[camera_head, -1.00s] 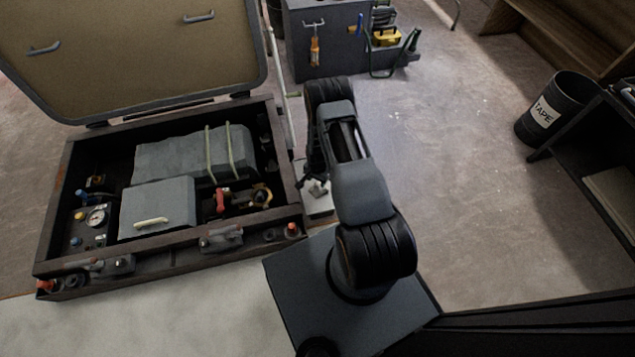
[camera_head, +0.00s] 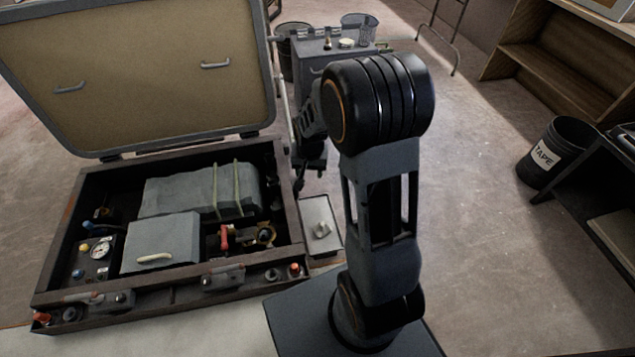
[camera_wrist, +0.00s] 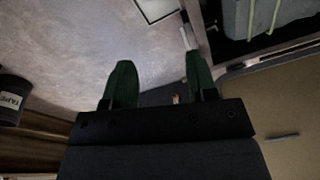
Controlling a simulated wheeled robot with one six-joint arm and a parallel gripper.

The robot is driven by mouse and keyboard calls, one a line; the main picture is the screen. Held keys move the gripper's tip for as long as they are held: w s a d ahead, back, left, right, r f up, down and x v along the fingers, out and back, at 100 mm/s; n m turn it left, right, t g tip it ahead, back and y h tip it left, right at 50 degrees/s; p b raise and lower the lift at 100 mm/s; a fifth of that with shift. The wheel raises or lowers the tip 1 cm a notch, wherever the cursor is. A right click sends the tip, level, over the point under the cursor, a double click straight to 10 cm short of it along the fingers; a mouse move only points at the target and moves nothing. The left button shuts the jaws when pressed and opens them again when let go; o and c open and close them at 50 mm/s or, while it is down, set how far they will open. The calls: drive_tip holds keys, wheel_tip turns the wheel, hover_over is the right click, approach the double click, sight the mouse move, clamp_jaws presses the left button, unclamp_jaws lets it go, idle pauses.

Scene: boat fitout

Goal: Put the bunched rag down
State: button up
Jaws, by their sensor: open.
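A small pale lump that looks like the bunched rag (camera_head: 321,229) lies on a light grey tray (camera_head: 312,208), just right of the open engine box. My gripper (camera_head: 299,186) is beyond and above the tray in the head view, partly hidden behind my own arm. In the wrist view its two green fingers (camera_wrist: 160,82) stand wide apart with nothing between them. The tray's edge (camera_wrist: 172,13) shows at the top of the wrist view; the rag cannot be made out there.
The engine box (camera_head: 297,215) with its raised hatch lid (camera_head: 150,110) stands left of the tray. A grey cabinet (camera_head: 312,60) with items on top is behind my gripper. A black TAPE bin (camera_head: 560,150) stands at the right. The floor between is clear.

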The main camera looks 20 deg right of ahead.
drive_tip(key=s+a+r+n, duration=0.2)
drive_tip(key=s+r, duration=0.5)
drive_tip(key=s+a+r+n+t, duration=0.1)
drive_tip(key=s+a+r+n, duration=0.1)
drive_tip(key=s+r, duration=0.5)
drive_tip(key=shift+s+n, duration=0.45)
drive_tip(key=shift+n, duration=0.35)
drive_tip(key=shift+a, duration=0.1)
